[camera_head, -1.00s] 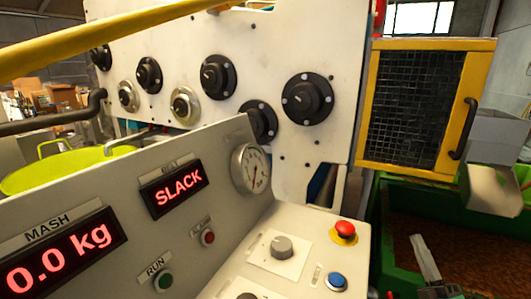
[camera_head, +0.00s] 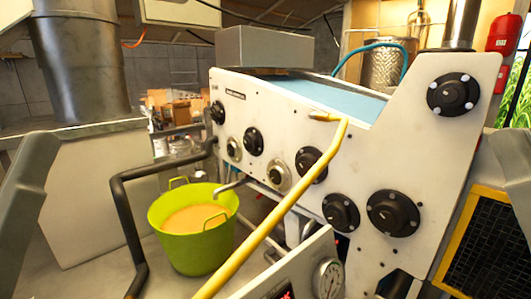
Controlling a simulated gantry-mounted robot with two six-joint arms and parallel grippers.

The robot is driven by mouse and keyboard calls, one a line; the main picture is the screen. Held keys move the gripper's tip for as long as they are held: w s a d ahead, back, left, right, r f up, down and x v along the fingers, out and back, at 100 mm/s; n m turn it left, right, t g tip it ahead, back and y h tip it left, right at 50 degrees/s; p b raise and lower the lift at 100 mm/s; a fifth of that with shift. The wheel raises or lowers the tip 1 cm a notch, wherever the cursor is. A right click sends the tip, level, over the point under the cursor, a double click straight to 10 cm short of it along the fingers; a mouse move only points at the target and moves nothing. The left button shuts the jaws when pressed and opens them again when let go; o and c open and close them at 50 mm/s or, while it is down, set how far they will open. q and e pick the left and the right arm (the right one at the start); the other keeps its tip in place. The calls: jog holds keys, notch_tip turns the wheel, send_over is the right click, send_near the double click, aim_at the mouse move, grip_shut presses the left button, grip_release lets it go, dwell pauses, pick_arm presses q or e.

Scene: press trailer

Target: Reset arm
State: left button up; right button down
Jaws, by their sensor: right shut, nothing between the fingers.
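My left gripper is not in view. Grey parts, which seem to be my arm links, stand at the far left and far right edges. The white press (camera_head: 300,125) with black round bearings fills the centre and right. A yellow bar (camera_head: 268,232) crosses in front of it. A lime tub (camera_head: 193,246) holding orange-brown liquid stands below the press's spout.
The console's gauge (camera_head: 328,278) shows at the bottom. A yellow-framed mesh guard (camera_head: 470,255) is at lower right. A bent black pipe (camera_head: 126,218) runs left of the tub. A red extinguisher (camera_head: 503,32) hangs at upper right. Cardboard boxes (camera_head: 175,103) sit at the back.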

pick_arm(q)
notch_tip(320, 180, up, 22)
jog(key=p, duration=1.8)
pick_arm(e)
notch_tip(320, 180, up, 22)
pick_arm(q)
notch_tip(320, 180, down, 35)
jog(key=b, duration=3.4)
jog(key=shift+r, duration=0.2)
pick_arm(e)
notch_tip(320, 180, down, 35)
jog(key=shift+r, duration=0.2)
